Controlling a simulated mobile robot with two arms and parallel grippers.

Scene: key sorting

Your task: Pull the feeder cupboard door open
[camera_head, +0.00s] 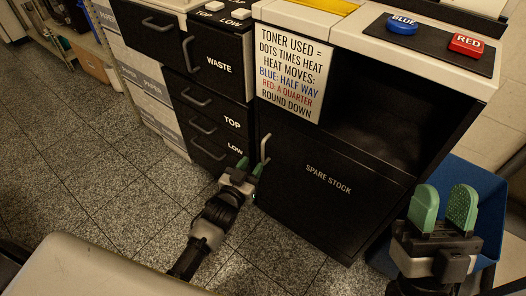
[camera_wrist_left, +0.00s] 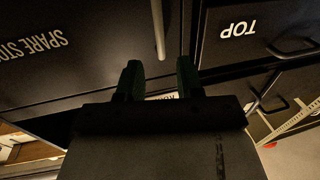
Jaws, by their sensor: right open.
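The black cupboard door marked SPARE STOCK (camera_head: 320,195) is shut. Its pale upright handle (camera_head: 265,149) is at the door's left edge. The handle also shows in the left wrist view (camera_wrist_left: 158,30). My left gripper (camera_head: 248,166) is just in front of and below the handle. In the left wrist view its green fingers (camera_wrist_left: 158,70) are apart with nothing between them, and the handle's end is just beyond the fingertips, in line with the gap. My right gripper (camera_head: 444,205) is open and empty at the lower right, away from the door.
Black drawers with handles, marked WASTE (camera_head: 219,67), TOP (camera_head: 233,124) and LOW, stand left of the cupboard. An open dark shelf is above the door. A blue bin (camera_head: 487,190) is behind my right gripper. Tiled floor (camera_head: 110,190) in front is clear.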

